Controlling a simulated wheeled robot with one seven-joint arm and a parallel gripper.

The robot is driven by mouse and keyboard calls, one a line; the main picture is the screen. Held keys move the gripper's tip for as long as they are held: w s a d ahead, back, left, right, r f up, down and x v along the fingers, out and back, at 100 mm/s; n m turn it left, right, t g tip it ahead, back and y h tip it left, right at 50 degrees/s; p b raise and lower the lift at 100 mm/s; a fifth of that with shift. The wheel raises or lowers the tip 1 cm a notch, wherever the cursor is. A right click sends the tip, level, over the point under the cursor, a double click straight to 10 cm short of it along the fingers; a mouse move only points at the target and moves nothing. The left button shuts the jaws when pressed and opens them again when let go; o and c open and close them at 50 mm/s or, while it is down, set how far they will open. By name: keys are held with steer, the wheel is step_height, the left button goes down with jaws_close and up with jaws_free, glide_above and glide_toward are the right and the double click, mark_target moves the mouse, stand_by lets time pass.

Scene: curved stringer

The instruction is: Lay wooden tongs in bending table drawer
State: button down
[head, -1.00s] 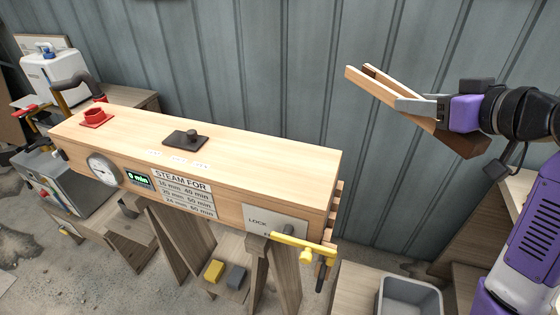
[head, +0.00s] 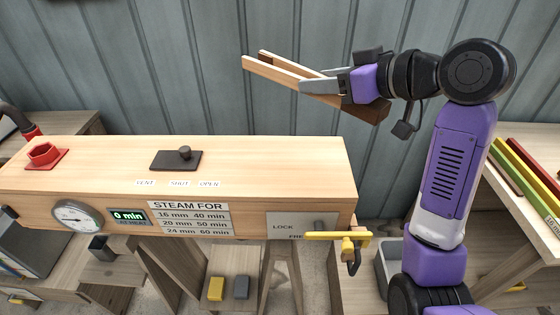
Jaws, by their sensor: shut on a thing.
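The wooden tongs (head: 275,72) are two light wooden arms joined at a darker block at the right end. My gripper (head: 318,84) is shut on the tongs near their middle. It holds them in the air above and behind the right part of the steam box, with the free tips pointing left. The tongs touch nothing else that I can see. The bending table drawer cannot be made out in this view.
The long wooden steam box (head: 100,155) fills the left and middle, with a yellow lock handle (head: 335,235) sticking out at its right end. A grey bin (head: 388,258) is partly behind my arm. A bench with coloured strips (head: 525,165) stands at the right. A metal wall is behind.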

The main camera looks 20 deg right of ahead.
mark_target(311, 170)
step_height(311, 170, down, 20)
steer(key=shift+a+r+p, duration=0.1)
steer(key=shift+p, duration=0.7)
steer(key=shift+f, duration=0.2)
steer(key=c, duration=0.8)
jaws_free()
steer(key=shift+o, duration=0.2)
steer(key=shift+r, duration=0.1)
